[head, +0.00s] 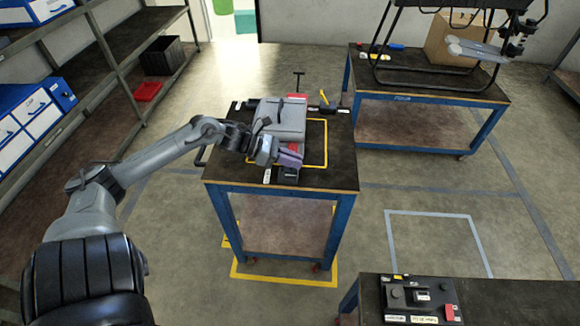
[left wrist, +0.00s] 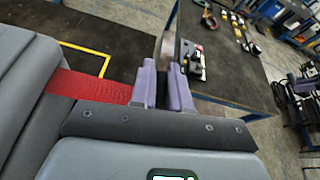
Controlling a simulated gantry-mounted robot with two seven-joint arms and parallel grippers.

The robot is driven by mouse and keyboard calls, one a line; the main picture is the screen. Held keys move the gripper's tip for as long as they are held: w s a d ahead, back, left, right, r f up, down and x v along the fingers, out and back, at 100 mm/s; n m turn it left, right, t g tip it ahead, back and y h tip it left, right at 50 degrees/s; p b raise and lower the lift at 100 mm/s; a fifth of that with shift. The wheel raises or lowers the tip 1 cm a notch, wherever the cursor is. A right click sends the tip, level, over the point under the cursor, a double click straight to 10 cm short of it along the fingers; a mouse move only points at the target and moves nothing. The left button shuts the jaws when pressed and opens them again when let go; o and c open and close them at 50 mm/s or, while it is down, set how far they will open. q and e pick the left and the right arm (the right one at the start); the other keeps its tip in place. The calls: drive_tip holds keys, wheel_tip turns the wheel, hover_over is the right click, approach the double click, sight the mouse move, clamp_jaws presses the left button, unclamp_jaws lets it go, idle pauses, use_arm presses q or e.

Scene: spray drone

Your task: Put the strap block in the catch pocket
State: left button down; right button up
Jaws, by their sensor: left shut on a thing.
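On the middle table, a large grey case (head: 280,118) lies near the back. My left gripper (head: 290,156) is at its front right side, with purple fingers low over the table. In the left wrist view the fingers (left wrist: 163,88) are close together. A red strap (left wrist: 88,86) runs from the grey case (left wrist: 25,75) to behind the left finger. The strap block at the strap's end is gripped and almost wholly hidden by the fingers. A small black box (head: 287,175) with a white label lies just below the gripper; I cannot tell whether it is the catch pocket. My right gripper is out of view.
A yellow outline (head: 326,145) marks the tabletop right of the case. A yellow-handled item (head: 324,98) stands at the table's back. A second table (head: 425,92) is behind right. A third, with a black device (head: 418,296), is at lower right. Shelves (head: 100,85) stand left.

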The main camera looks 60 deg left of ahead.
use_arm(q)
drive_tip(key=shift+w+a+f+b, duration=0.15)
drive_tip(key=shift+a+f, duration=0.35)
drive_tip(key=shift+f, duration=0.5)
drive_tip(key=shift+w+a+f+b, duration=0.2)
drive_tip(key=shift+a+f, duration=0.25)
drive_tip(key=shift+f, duration=0.55)
drive_tip(key=shift+w+a+f+b, duration=0.15)
drive_tip(key=shift+a+f, duration=0.35)
drive_tip(key=shift+f, duration=0.5)
drive_tip(key=c, duration=1.1)
unclamp_jaws()
drive_tip(key=shift+f, duration=0.1)
drive_tip(key=p+v, duration=0.2)
drive_tip(key=v, duration=1)
